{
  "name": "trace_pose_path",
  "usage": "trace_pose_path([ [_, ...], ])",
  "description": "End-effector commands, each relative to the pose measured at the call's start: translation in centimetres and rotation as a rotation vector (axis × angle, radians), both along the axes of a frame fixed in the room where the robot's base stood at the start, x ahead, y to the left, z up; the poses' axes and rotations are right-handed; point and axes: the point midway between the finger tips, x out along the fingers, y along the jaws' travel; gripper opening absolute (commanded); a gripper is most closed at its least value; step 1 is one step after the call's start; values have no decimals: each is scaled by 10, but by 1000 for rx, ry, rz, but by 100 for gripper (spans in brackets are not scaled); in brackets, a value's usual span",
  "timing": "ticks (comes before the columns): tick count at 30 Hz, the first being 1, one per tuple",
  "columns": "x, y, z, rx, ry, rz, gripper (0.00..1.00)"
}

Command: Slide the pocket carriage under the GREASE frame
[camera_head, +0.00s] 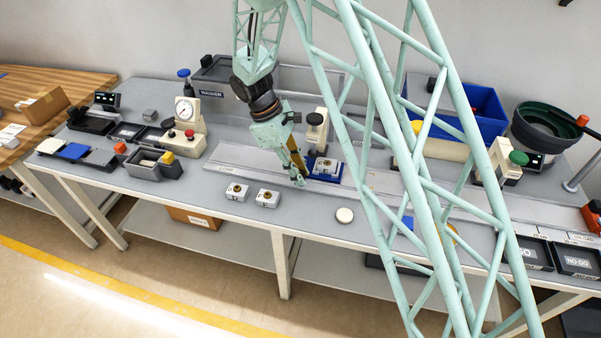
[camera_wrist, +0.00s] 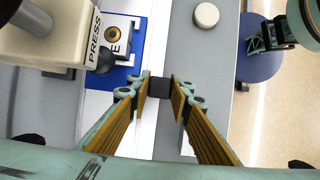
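The blue pocket carriage (camera_head: 324,177) sits on the pale rail at mid-table, bearing a white block with a brass-coloured ring. In the wrist view the carriage (camera_wrist: 122,75) is at upper left, partly hidden by a cream frame marked PRESS (camera_wrist: 60,30). That frame (camera_head: 316,133) stands just behind the carriage in the head view. My gripper (camera_wrist: 160,85) is at the carriage's near left side, its fingertips touching both sides of a dark block (camera_wrist: 160,88) beside the blue plate. I cannot read GREASE anywhere; a cream frame with a green knob (camera_head: 517,157) stands farther right along the rail.
A white disc (camera_head: 344,215) lies near the front edge. A blue bin (camera_head: 480,105) and dark green bowl (camera_head: 545,128) stand at back right. My lattice structure hides part of the rail.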

Motion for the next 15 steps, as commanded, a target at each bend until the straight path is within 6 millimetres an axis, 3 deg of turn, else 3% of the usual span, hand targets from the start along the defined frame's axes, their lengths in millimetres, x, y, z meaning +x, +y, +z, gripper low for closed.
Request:
trace_pose_path([
  [5,0,0,0,1,-1,0,33],
  [15,0,0,1,1,0,0,33],
])
